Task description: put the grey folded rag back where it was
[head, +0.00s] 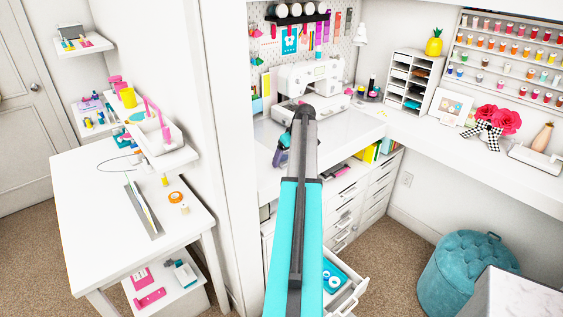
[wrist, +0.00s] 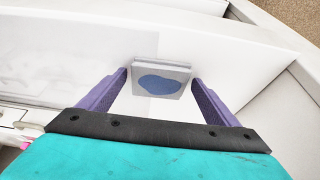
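A small grey folded piece with a blue blotch, which looks like the grey folded rag (wrist: 173,66), sits centred between the tips of my gripper (wrist: 160,77) in the wrist view. In the head view my gripper (head: 282,150) is by the front of the white counter, partly hidden by my turquoise arm, and the rag cannot be made out there.
The counter (head: 356,128) holds a sewing machine (head: 308,78). Below it, a drawer (head: 350,291) is pulled out, with a blue tray (head: 334,277) inside. A white table (head: 95,205) stands at left and a teal pouf (head: 465,272) at right. Carpet lies between.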

